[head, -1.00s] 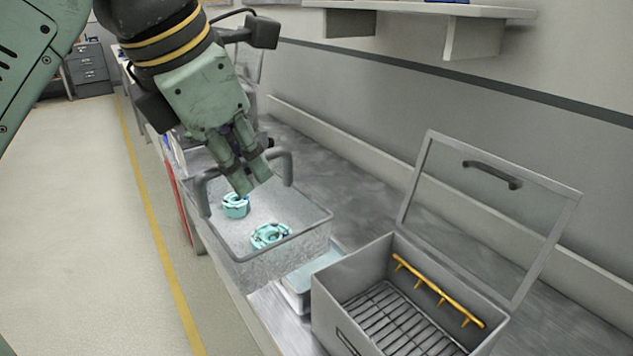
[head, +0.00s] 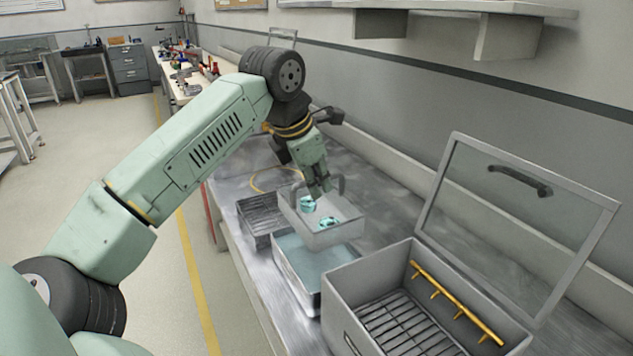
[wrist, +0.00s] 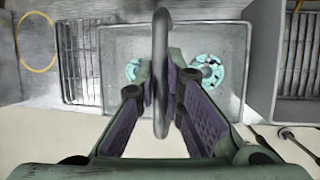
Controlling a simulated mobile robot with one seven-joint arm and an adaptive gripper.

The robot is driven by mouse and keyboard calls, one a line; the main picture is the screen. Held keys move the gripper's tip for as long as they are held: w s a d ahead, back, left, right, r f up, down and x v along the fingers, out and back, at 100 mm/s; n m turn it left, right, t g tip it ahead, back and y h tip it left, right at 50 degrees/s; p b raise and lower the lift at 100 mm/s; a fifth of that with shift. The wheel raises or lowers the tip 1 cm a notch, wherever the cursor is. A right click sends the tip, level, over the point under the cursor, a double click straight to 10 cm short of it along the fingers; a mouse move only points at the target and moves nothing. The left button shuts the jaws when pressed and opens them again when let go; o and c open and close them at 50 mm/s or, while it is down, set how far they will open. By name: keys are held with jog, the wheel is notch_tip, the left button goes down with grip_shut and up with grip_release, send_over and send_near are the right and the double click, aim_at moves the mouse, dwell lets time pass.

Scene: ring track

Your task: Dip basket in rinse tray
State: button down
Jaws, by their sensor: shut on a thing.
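My gripper (head: 320,190) is shut on the bar handle of the grey mesh basket (head: 326,239). In the wrist view the handle (wrist: 161,40) stands upright between the two fingers. Two teal ring-shaped parts (head: 307,204) (head: 328,223) lie in the basket; they also show in the wrist view, one partly behind a finger. The rinse tray (head: 288,283), with pale blue liquid, is on the bench. The basket is over its far end and hides that part. I cannot tell whether the basket's bottom touches the liquid.
A dark wire rack (head: 256,213) sits left of the basket. A grey box (head: 372,275) with an open glass lid, a yellow pegged bar and a slatted floor stands close on the right. A yellow ring (head: 268,179) lies on the bench behind. A wall shelf hangs above.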

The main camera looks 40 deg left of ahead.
aim_at(323, 215)
notch_tip(323, 215, down, 13)
jog(key=b, duration=1)
jog(key=shift+f, duration=0.15)
dwell(2.1)
jog(key=shift+r+p, duration=3)
jog(key=shift+r, duration=1.4)
jog(key=shift+r+p, duration=1.5)
jog(key=shift+r, duration=0.55)
jog(key=shift+s+f, duration=0.1)
